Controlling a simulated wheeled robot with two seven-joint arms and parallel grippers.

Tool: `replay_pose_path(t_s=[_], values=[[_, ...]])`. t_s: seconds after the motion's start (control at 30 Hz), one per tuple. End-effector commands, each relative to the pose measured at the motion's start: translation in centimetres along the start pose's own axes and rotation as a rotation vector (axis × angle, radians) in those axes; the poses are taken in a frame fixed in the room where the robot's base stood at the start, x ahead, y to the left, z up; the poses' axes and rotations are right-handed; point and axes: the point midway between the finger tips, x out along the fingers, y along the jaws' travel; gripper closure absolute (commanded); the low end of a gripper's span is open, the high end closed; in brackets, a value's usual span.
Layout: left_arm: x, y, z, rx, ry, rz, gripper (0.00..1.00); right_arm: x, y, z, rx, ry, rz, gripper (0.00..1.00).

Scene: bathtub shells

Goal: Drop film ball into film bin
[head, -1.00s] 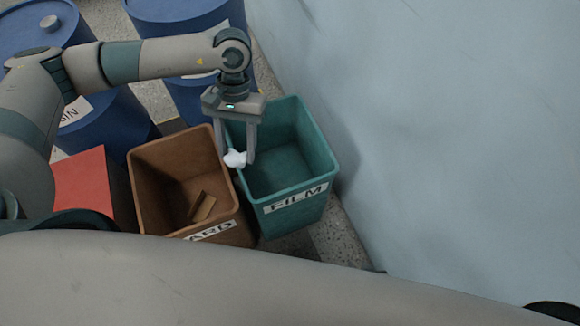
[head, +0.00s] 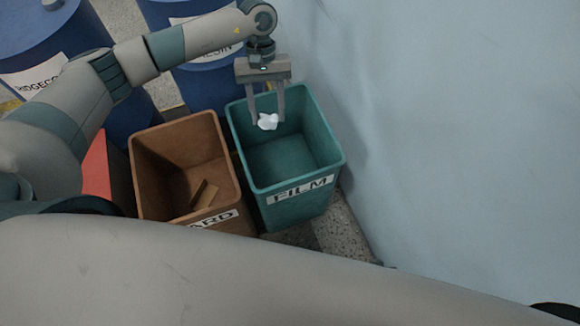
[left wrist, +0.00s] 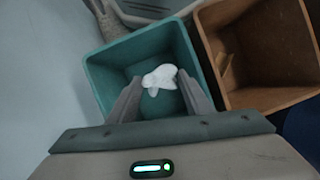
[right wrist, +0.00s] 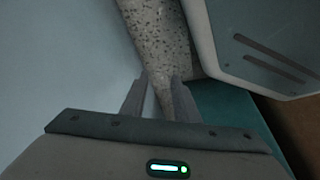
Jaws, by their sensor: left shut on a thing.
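The film ball (head: 268,121) is a small white crumpled lump. My left gripper (head: 267,117) is shut on it and holds it over the open mouth of the teal film bin (head: 318,134), towards its back left side. In the left wrist view the ball (left wrist: 160,77) shows between the fingertips, with the bin's teal rim (left wrist: 95,72) around it. The bin's front bears a FILM label and its inside looks empty. My right gripper (right wrist: 158,84) shows only in the right wrist view; its fingers stand slightly apart with nothing between them.
A brown bin (head: 144,171) with a few cardboard pieces (head: 204,194) stands left of the film bin. Blue drums (head: 205,92) stand behind. A red-topped box (head: 95,172) is at left. A pale blue wall (head: 460,130) rises at right.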

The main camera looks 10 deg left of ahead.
Motion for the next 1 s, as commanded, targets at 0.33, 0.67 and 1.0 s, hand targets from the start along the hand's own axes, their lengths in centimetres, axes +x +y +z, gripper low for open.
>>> replay_pose_path(t_s=[0.33,0.67,1.0], values=[[2.7,2.1,-5.5,-0.219,0.0,0.091,0.77,-1.1,0.9,1.0,0.006,-0.097,0.009,0.72],[2.6,2.1,-5.5,-0.222,0.001,0.092,0.77,-1.2,1.0,0.9,0.007,-0.098,0.009,0.72],[4.2,2.1,-6.1,-0.223,-0.001,0.092,0.77,-1.7,0.9,0.5,0.006,-0.097,0.008,0.72]])
